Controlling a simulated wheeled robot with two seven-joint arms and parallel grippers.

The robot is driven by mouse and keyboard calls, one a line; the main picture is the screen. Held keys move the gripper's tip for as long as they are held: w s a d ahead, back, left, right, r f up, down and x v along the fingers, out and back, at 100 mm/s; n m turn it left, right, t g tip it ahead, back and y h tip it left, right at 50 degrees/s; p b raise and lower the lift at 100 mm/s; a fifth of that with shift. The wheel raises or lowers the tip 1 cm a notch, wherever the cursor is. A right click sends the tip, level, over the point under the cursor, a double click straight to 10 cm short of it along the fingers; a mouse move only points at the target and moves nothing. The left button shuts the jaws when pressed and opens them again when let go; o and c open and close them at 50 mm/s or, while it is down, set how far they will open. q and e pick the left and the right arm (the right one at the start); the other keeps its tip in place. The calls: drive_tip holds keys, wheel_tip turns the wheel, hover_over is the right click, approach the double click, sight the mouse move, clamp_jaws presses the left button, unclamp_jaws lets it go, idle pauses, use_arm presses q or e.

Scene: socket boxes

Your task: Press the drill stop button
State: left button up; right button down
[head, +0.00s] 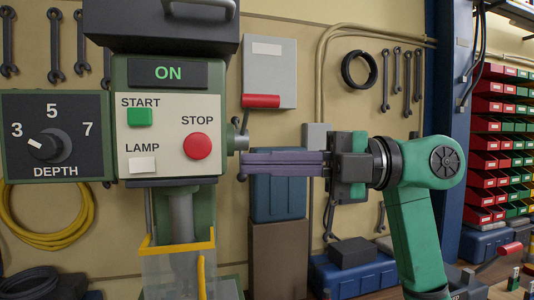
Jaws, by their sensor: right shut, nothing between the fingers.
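The drill's control panel (165,107) faces me at the left of the head view. Its red round STOP button (197,146) is at the panel's right side. The green START button (139,117) and the white LAMP switch (142,165) are to its left. The display above (167,73) reads ON. My right gripper (243,163) is shut and empty, its fingers pointing left. In the picture its tips are a little right of and below the STOP button, apart from it. Their depth relative to the panel is hard to tell. My left gripper is not in view.
A DEPTH dial (45,145) is at the far left. A clear guard with a yellow frame (176,247) hangs below the panel. A grey box with a red lever (270,75) is on the wall behind. Red and green bins (497,140) stand at the right.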

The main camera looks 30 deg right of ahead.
sight(210, 158)
drive_tip(key=w+a+p, duration=0.1)
drive_tip(key=w, duration=0.1)
drive_tip(key=w+a+p, duration=0.1)
drive_tip(key=w+a, duration=0.1)
drive_tip(key=w+a+p, duration=0.2)
drive_tip(key=shift+w+a+r, duration=0.1)
drive_tip(key=shift+a+r, duration=0.05)
drive_tip(key=shift+r, duration=0.1)
drive_tip(key=shift+w+d+f, duration=0.2)
drive_tip(key=shift+w+d, duration=0.05)
drive_tip(key=shift+w, duration=0.1)
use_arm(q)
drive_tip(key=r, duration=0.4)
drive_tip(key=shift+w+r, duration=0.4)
use_arm(e)
drive_tip(key=shift+s, duration=0.1)
drive_tip(key=shift+a, duration=0.1)
